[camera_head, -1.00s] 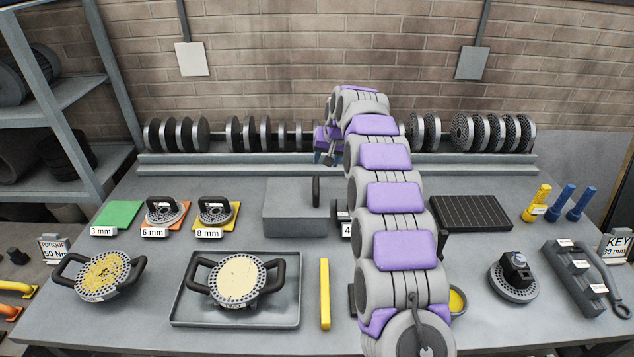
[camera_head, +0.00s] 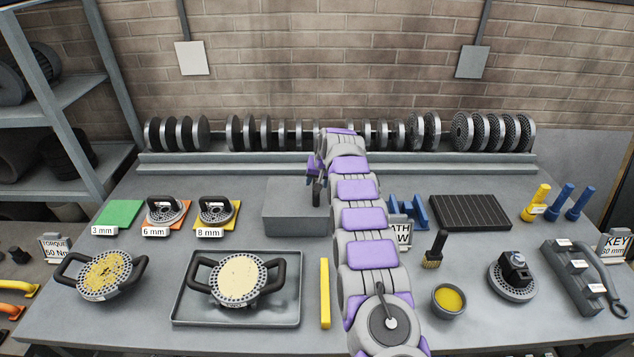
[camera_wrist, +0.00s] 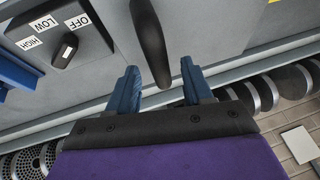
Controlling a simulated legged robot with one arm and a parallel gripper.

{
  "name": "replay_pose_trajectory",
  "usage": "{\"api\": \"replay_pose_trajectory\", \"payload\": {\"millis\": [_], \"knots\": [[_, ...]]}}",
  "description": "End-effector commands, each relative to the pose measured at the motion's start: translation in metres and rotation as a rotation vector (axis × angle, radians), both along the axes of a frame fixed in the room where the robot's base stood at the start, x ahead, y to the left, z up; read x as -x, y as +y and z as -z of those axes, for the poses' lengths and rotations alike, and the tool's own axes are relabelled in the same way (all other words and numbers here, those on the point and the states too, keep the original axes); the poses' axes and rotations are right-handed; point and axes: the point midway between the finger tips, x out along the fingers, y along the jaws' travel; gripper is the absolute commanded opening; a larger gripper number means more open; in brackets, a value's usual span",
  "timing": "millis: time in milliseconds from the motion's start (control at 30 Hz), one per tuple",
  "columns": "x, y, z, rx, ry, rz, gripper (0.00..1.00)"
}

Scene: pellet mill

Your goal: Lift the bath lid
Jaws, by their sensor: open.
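The bath is a grey box (camera_head: 290,222) at the middle of the table, with a flat grey lid (camera_wrist: 215,35) on top. A dark upright handle (camera_head: 317,194) stands on the lid. The handle (camera_wrist: 151,42) also shows in the wrist view, its end reaching the gap between my blue fingertips. My gripper (camera_wrist: 160,84) is open, one finger on each side of the handle, and it is not clamped. In the head view, my arm hides the right part of the bath, and my gripper is just above the handle.
A control box (camera_wrist: 65,40) with an OFF/LOW/HIGH knob is beside the bath. Behind is a rack of discs (camera_head: 270,133). A yellow bar (camera_head: 324,293), a tray (camera_head: 178,308) with a handled die, and a yellow-filled bowl (camera_head: 449,301) are in front.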

Motion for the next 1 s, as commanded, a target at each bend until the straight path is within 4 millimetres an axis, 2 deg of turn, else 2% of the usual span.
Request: {"api": "replay_pose_trajectory", "payload": {"millis": [200,567,1000], "knots": [[-0.0042,0.0022,0.0096,-0.001,-0.001,-0.001,0.51],[-0.0048,0.0025,0.0114,-0.001,-0.001,0.0,0.51],[-0.0047,0.0028,0.0115,-0.001,0.0,-0.001,0.1]]}}
